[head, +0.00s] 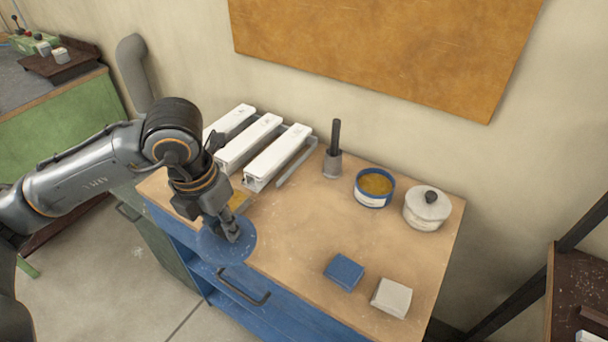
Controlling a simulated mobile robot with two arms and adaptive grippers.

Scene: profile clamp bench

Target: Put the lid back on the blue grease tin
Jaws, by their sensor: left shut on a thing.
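The blue grease tin (374,188) stands open at the back right of the bench, with yellow-brown grease showing inside. Its round blue lid (244,252) is at the bench's front left edge. My left gripper (232,236) is shut on the lid from above, and the lid sticks out past the front edge. I cannot tell whether the lid touches the bench top. My right gripper is not in view.
A white lidded pot (427,210) stands right of the tin. A dark-handled tool in a grey holder (333,162) stands left of it. White profiles (273,160) lie at the back left. A blue block (344,271) and a pale block (391,297) lie front right. The bench middle (298,225) is clear.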

